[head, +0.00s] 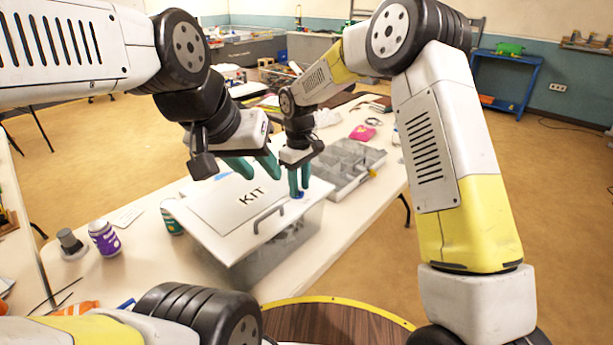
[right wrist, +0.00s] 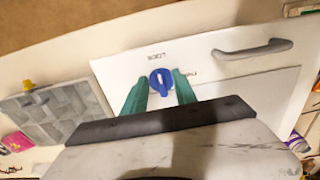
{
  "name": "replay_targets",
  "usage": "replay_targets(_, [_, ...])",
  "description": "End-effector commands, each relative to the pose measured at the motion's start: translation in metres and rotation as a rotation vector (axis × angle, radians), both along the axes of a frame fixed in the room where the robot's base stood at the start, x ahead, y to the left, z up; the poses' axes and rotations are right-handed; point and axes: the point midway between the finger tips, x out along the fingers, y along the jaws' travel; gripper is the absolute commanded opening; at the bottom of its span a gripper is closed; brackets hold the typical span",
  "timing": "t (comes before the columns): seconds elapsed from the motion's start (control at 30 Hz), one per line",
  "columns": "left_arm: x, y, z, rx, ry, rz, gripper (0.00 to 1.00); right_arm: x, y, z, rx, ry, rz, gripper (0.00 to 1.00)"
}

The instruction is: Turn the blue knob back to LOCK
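The blue knob (head: 299,195) sits near the far right corner of the white KIT lid (head: 222,222) on a clear box. In the right wrist view the knob (right wrist: 161,83) carries a white mark running roughly along the gap between my fingers. Upside-down lettering that appears to read LOCK (right wrist: 159,57) is printed beyond it; a second word to its right is partly hidden. My right gripper (right wrist: 160,78) is open, its green fingers on either side of the knob; I cannot tell whether they touch it. My left gripper (head: 255,174) is open and empty above the lid.
The lid has a grey handle (head: 268,217). A grey compartment tray (head: 350,168) with a yellow item lies right of the box. A purple-labelled jar (head: 104,238) and a grey-capped item (head: 71,243) stand left on the white table.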

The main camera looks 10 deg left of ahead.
Motion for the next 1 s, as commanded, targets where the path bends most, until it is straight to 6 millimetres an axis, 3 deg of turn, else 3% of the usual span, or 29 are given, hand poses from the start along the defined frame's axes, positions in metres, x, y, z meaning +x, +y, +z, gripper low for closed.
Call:
replay_targets(0.4, [0.000, 0.000, 0.000, 0.000, 0.000, 0.000, 0.36, 0.001, 0.000, 0.065, 0.001, -0.003, 0.000, 0.34])
replay_targets(0.87, [0.000, 0.000, 0.000, 0.000, 0.000, 0.000, 0.36, 0.000, -0.001, 0.074, 0.001, -0.002, -0.002, 0.34])
replay_targets(1.0, [0.000, 0.000, 0.000, 0.000, 0.000, 0.000, 0.36, -0.005, -0.018, 0.095, 0.016, -0.027, -0.041, 0.34])
